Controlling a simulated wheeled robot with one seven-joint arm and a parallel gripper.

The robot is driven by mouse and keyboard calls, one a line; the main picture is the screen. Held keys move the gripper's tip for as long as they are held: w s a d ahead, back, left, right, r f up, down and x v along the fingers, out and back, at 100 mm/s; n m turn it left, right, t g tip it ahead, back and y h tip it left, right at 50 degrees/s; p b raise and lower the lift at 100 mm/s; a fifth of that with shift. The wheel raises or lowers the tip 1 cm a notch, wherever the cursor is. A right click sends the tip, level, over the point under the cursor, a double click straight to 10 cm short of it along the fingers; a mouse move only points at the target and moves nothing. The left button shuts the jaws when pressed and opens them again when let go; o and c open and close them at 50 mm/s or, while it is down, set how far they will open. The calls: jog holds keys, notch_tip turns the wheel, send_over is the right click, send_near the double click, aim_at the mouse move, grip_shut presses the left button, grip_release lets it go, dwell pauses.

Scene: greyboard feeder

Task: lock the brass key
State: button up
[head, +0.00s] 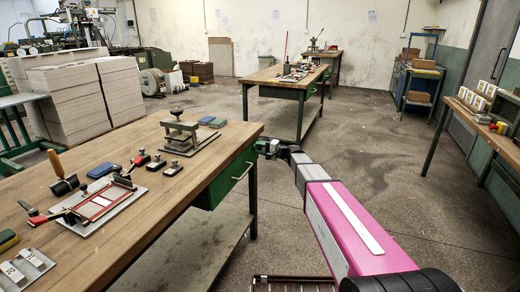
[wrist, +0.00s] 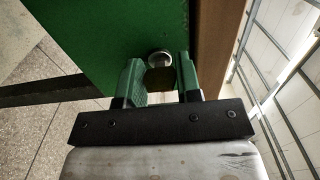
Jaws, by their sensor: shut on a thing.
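In the wrist view, my gripper (wrist: 159,72) has its two green fingers shut on the brass key (wrist: 159,79), which looks like a dark brownish plate between them. Just beyond the key is a round metal lock (wrist: 159,58) on the green drawer front (wrist: 110,30). The key's shaft is hidden, so its depth in the lock cannot be told. In the head view, my gripper (head: 267,147) is at the right end of the green drawer unit (head: 212,190), just under the wooden bench top. The key is too small to make out there.
A drawer handle (head: 243,171) sits below and left of my gripper. The wooden bench (head: 150,210) carries a press (head: 189,134), a red-framed jig (head: 98,204) and hand tools. Another bench (head: 262,77) stands farther back. The floor (head: 360,150) right of the near bench is clear.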

dwell(0.4)
jog(key=o, duration=0.9)
jog(key=v, duration=1)
jog(key=shift+s+d, duration=0.2)
jog(key=shift+d, duration=0.15)
jog(key=s+d+f+n+g+h, duration=0.15)
jog(key=s+f+h, duration=0.25)
jog(key=s+f, duration=0.4)
jog(key=s+d+f+n+g+h, duration=0.1)
jog(key=s+d+f+g+h, duration=0.3)
jog(key=s, duration=0.6)
jog(key=s+d+f+h, duration=0.1)
jog(key=s+d+h, duration=0.1)
jog(key=s+h, duration=0.1)
jog(key=s+d+f+n+h, duration=0.1)
jog(key=s+d+f+h, duration=0.1)
jog(key=s, duration=0.3)
jog(key=s+d+f+h, duration=0.2)
jog(key=s+d+h, duration=0.2)
jog(key=shift+s+d+n+g, duration=0.15)
jog(key=shift+s+n+g, duration=0.1)
jog(key=shift+g, duration=0.1)
